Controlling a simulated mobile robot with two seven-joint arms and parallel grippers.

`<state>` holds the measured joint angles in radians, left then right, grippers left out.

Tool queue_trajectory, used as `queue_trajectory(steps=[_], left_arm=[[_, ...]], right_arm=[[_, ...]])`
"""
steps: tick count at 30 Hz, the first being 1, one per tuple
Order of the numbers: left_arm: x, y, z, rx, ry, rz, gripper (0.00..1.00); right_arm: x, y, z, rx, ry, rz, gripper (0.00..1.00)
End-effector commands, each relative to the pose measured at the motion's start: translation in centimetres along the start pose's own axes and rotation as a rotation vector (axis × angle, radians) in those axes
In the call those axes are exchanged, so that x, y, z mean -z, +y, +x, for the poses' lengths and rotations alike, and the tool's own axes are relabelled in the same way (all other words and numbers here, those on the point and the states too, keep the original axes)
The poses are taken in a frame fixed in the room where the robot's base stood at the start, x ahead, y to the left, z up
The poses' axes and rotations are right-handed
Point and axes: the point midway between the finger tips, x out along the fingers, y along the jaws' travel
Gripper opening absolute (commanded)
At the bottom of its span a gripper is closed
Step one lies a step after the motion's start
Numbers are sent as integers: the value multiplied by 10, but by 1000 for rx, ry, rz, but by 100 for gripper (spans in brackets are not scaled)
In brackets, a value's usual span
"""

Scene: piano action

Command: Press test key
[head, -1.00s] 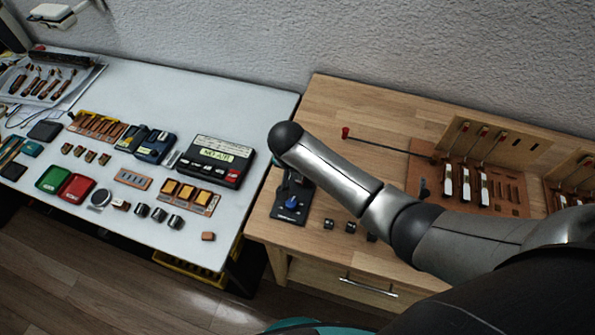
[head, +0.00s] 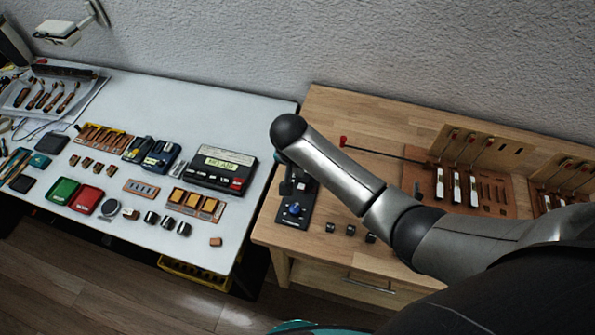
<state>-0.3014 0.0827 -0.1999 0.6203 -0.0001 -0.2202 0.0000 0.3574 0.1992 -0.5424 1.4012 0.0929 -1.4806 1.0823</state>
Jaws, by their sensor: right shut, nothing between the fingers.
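My right arm reaches in from the right over the wooden bench. Its right gripper (head: 297,187) is small, dark and partly hidden below the arm's rounded black end, over a black block with a blue knob (head: 294,209). I cannot tell whether they touch. The gripper is shut and empty. A piano action model (head: 489,194) stands on the bench at the right, with white upright pieces and red-tipped rods. One long rod with a red tip (head: 343,141) reaches left from it. I cannot tell which part is the test key. My left gripper is out of view.
A white table (head: 225,105) at the left holds a black device with a lit display (head: 221,169), green and red boxes (head: 75,195), and several small parts. Several small dark blocks (head: 350,230) lie near the wooden bench's front edge.

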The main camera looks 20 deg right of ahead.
Motion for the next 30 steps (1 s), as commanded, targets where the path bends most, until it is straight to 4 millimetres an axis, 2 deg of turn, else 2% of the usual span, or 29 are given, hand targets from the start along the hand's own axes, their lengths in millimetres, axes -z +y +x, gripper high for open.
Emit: queue_trajectory(steps=[1, 6, 12, 18, 30], left_arm=[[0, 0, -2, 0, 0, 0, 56], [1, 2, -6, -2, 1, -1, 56], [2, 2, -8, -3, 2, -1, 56], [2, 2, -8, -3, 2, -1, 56], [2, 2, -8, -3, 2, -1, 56]], right_arm=[[1, -1, -10, 4, 2, 1, 0], [0, -1, -38, 4, 1, 0, 0], [0, 0, -60, 1, 1, 1, 0], [0, 0, -68, 0, 1, 0, 0], [0, 0, -68, 0, 0, 0, 0]])
